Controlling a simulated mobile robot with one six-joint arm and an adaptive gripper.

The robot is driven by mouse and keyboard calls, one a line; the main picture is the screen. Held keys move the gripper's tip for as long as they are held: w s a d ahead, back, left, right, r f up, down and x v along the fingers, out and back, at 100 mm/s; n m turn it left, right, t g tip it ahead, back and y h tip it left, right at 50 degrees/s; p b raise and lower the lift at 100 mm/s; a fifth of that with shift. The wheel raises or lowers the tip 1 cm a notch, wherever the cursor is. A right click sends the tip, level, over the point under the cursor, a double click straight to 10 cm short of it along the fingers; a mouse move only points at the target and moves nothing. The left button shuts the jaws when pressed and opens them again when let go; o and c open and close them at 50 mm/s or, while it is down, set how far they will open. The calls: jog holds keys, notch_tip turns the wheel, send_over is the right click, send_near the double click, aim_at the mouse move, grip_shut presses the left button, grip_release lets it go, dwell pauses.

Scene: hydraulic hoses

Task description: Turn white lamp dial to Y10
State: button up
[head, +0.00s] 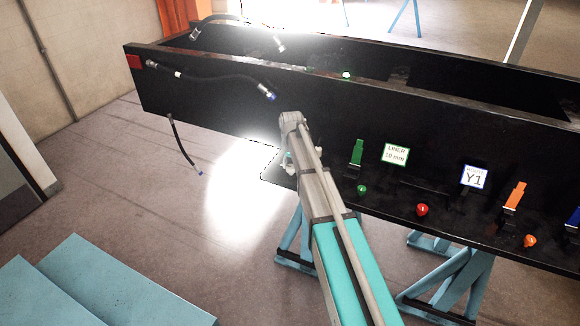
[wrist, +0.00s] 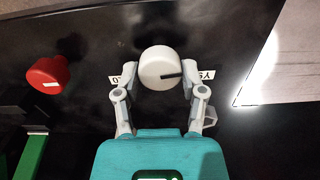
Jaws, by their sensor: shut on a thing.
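The white dial (wrist: 160,66) is a round knob on the black panel in the wrist view. Its black mark points right, towards a small white label (wrist: 205,76) that seems to read Y5. A second label (wrist: 121,79) on the left is partly hidden by a finger; the visible part seems to end in 10. My gripper (wrist: 160,84) has one finger on each side of the dial and is shut on it. In the head view my gripper (head: 288,160) is at the panel's lower left part, and my arm mostly hides the dial.
A red knob (wrist: 47,74) with a white mark sits left of the dial in the wrist view. A green lever (head: 356,152), an orange lever (head: 515,195) and a Y1 sign (head: 474,177) are along the panel to the right. A black hose (head: 215,79) hangs above left.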

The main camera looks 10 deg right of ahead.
jog(key=shift+m, duration=0.8)
jog(key=o, duration=1.2)
jog(key=shift+a, duration=0.1)
jog(key=shift+c, duration=0.2)
jog(key=shift+r, duration=0.1)
